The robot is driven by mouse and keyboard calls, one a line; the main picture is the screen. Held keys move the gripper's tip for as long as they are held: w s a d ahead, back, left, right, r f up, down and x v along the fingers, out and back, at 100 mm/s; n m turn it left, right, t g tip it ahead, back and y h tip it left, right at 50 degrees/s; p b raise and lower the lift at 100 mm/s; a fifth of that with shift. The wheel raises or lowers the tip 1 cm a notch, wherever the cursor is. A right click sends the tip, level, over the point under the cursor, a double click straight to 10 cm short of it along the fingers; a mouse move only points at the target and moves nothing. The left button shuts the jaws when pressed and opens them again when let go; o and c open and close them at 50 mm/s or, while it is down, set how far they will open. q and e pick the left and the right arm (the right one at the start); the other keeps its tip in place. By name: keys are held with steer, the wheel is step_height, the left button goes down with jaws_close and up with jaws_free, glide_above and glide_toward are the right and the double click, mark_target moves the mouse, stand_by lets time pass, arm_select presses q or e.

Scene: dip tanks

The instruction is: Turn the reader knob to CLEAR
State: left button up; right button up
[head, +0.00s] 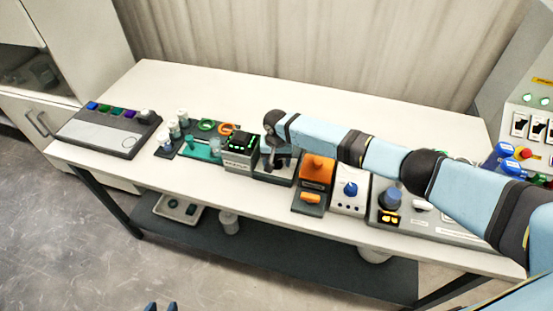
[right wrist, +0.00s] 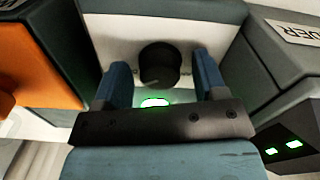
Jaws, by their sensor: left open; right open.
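The reader knob (right wrist: 160,65) is a dark round knob on a pale panel in the right wrist view. A lit green lamp (right wrist: 155,102) shows near it. My right gripper (right wrist: 162,66) is open, with one blue finger on each side of the knob and visible gaps between. I cannot read the knob's setting or a CLEAR mark. In the head view the reader (head: 273,176) stands between a green-lit box and an orange unit, and my right gripper (head: 277,160) hides its knob.
Close beside the reader stand the green-lit box (head: 240,152) and the orange unit (head: 317,168). A white box with a blue knob (head: 350,190) is further right. A grey button panel (head: 110,130) is at the left. The table's back strip (head: 210,82) is clear.

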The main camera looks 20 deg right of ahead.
steer(key=c, duration=0.9)
